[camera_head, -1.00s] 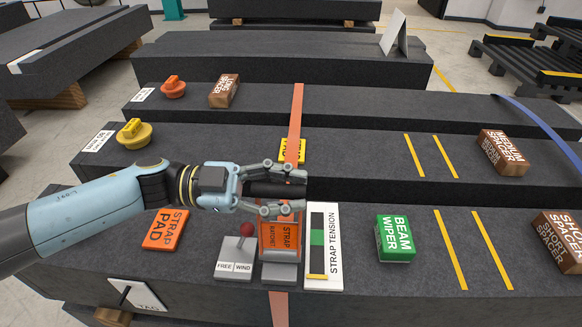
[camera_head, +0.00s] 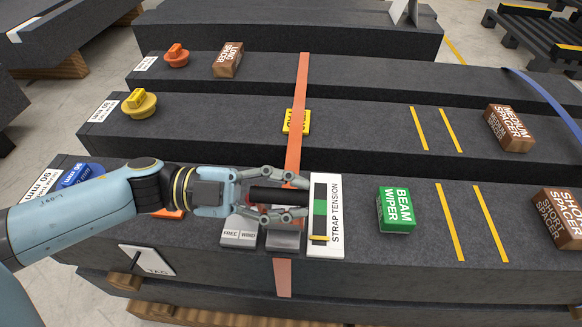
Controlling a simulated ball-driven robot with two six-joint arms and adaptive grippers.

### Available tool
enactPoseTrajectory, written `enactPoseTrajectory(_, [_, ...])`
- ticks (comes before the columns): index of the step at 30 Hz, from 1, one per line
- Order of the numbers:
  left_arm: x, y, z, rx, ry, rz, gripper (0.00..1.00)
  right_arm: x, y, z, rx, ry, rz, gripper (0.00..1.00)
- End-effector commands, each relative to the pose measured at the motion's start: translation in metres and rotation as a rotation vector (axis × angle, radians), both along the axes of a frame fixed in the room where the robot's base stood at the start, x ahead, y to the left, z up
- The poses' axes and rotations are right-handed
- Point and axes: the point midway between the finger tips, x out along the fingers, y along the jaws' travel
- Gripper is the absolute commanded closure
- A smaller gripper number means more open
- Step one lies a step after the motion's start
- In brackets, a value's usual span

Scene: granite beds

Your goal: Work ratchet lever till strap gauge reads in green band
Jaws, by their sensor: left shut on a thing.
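My left gripper (camera_head: 283,194) is shut on the black lever handle (camera_head: 270,194) of the strap ratchet, over the front granite beam. The ratchet's grey base (camera_head: 285,237) shows below the fingers; most of its body is hidden. The orange strap (camera_head: 300,95) runs across the beams and down the front face (camera_head: 283,277). The white strap tension gauge (camera_head: 335,215) stands just right of the ratchet. Its yellow marker (camera_head: 320,238) sits near the bottom of the dark window, below the green band (camera_head: 320,207). The FREE/WIND selector (camera_head: 240,232) is partly covered. My right gripper is out of view.
A green beam wiper (camera_head: 396,210) and a short spacer (camera_head: 560,215) lie to the right on the front beam. The orange strap pad (camera_head: 172,213) is mostly behind my left arm. A white tag (camera_head: 147,261) hangs at the front left. Bare granite lies between gauge and wiper.

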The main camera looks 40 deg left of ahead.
Motion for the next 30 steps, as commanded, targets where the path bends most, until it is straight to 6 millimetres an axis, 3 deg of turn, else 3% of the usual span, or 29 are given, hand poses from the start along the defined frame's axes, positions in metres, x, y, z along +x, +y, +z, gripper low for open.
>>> enactPoseTrajectory(6, [-0.001,0.0,0.001,-0.004,0.001,-0.003,1.0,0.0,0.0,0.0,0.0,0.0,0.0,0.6])
enactPoseTrajectory(7, [-0.001,0.0,0.001,-0.004,0.001,-0.003,0.72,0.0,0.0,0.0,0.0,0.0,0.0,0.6])
enactPoseTrajectory(11, [-0.001,0.0,0.001,-0.004,0.001,-0.002,0.55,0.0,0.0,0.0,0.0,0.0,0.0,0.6])
enactPoseTrajectory(24, [-0.001,0.001,0.0,-0.002,0.001,-0.002,0.54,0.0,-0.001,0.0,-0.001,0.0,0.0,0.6])
enactPoseTrajectory(30, [-0.014,0.022,-0.001,0.001,0.005,-0.003,0.54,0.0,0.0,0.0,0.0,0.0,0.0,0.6])
